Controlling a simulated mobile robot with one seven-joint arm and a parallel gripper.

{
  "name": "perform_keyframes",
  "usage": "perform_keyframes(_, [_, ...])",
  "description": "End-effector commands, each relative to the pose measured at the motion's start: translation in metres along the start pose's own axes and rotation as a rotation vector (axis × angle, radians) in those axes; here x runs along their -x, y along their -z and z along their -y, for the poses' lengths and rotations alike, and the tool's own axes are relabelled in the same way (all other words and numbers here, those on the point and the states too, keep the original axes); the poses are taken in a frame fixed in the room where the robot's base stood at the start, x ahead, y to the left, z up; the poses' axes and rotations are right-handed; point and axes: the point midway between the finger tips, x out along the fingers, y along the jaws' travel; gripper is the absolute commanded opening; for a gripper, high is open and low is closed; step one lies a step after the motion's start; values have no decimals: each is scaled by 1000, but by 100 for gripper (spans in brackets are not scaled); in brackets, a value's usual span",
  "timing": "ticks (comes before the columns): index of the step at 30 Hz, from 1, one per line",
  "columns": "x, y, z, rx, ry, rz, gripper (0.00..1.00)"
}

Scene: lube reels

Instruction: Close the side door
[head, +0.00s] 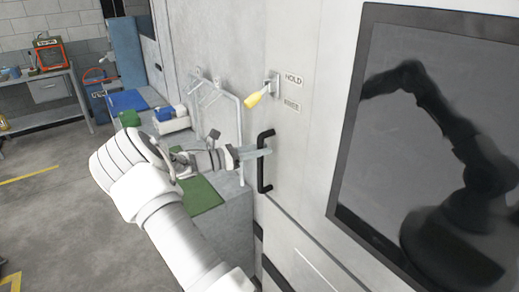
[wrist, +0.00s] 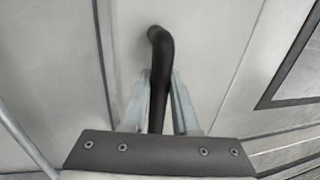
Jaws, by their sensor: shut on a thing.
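The side door (head: 286,130) is a pale grey panel in the head view, with a black vertical bar handle (head: 262,174) near its left edge. The handle also shows in the wrist view (wrist: 159,70), running down between the two fingers. My gripper (head: 262,152) is at the upper part of the handle, and in the wrist view (wrist: 160,105) its fingers are shut on the bar from both sides. The lower part of the handle is hidden by the gripper body in the wrist view. I cannot tell how far the door stands from its frame.
A yellow-tipped lever (head: 258,96) sticks out above the handle beside a HOLD label (head: 293,79). A dark glossy panel (head: 430,130) is on the right. Open floor (head: 50,225) lies farther left.

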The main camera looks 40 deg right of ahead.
Motion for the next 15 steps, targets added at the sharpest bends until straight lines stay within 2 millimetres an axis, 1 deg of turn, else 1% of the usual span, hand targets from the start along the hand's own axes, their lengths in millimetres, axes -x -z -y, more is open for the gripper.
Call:
perform_keyframes(1, [1, -2, -3, -2, -9, 1, 0])
perform_keyframes(10, [2, -2, -5, -4, -14, 0, 0])
perform_keyframes(11, [2, -2, -5, -4, -15, 0, 29])
perform_keyframes(15, [2, -2, -4, -4, -13, 0, 54])
